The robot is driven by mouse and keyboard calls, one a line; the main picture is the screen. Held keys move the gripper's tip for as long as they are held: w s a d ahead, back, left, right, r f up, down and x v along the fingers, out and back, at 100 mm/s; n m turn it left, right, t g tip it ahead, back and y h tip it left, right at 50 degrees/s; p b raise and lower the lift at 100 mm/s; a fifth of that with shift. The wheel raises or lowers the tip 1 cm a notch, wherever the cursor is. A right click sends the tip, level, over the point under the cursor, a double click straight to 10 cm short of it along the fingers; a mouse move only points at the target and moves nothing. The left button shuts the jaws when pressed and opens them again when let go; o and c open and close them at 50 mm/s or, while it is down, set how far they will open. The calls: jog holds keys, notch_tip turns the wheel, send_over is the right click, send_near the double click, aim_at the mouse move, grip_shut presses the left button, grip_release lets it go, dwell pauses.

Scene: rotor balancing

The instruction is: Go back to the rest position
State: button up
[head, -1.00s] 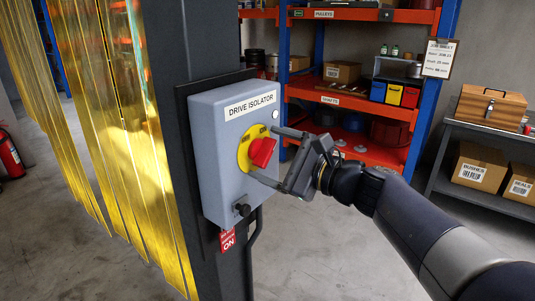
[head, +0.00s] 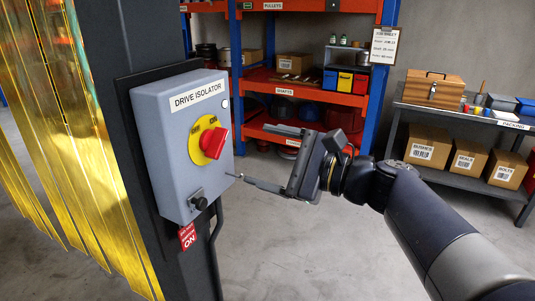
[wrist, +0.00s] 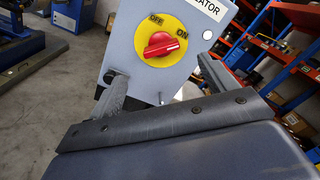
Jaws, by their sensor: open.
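My gripper (head: 262,156) is open and empty, to the right of the grey drive isolator box (head: 180,150) and apart from its red knob. The red knob (head: 214,142) sits on a yellow plate (head: 203,128) on the box front. In the wrist view the red knob (wrist: 162,45) shows between and beyond the two fingers, with OFF and ON marked on the plate around it. The knob's handle points toward ON in that view. My arm reaches in from the lower right of the head view.
The box is on a dark post (head: 130,55). Yellow strip curtains (head: 60,130) hang at left. Orange shelves (head: 275,75) stand behind, and a grey bench (head: 460,118) with boxes at right. The floor between is clear. A red tag (head: 187,237) hangs under the box.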

aim_at(222, 143)
jog(key=shift+a, duration=0.1)
jog(key=p+x, duration=0.1)
jog(key=x, duration=0.9)
jog(key=shift+w+a, duration=0.15)
jog(key=shift+a, duration=0.2)
jog(key=shift+d, duration=0.1)
